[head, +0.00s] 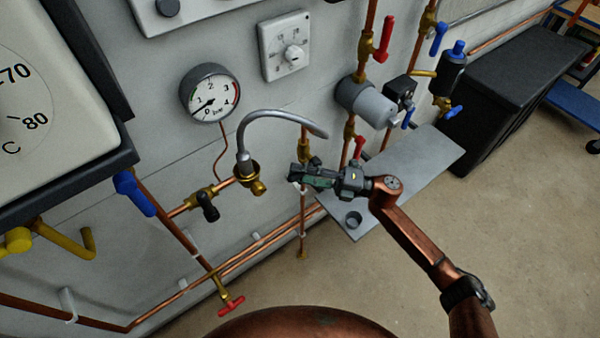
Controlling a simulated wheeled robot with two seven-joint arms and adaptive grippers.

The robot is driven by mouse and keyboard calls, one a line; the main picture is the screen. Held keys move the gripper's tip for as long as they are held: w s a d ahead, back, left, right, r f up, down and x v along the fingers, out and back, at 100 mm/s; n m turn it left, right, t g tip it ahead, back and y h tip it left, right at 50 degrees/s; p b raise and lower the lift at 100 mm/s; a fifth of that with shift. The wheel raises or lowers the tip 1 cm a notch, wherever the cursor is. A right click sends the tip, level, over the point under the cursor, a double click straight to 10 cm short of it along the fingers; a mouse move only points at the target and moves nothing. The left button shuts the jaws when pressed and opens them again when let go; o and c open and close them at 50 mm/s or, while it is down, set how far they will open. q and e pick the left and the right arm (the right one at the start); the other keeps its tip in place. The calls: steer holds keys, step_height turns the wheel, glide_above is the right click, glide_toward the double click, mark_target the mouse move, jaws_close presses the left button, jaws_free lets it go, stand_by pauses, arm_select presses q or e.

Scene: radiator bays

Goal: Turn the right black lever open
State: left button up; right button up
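A black lever (208,207) sits on a brass valve (200,194) below the pressure gauge, left of the filling loop. A grey hose (280,114) arches from a brass fitting (248,178) to a second brass valve (305,151) on the right. My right gripper (296,178) is just below this second valve, in front of the vertical copper pipe. It covers the area where a right black lever could be, so I cannot make that lever out. Whether its fingers touch anything or are closed is unclear. My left gripper is not in view.
A round pressure gauge (209,94) and a white dial box (285,46) are on the wall. A grey shelf plate (420,165) lies behind my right arm. Red levers (384,38), a grey pump (367,102) and a black box (520,85) are on the right. The floor is clear.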

jaws_close()
stand_by(0.6)
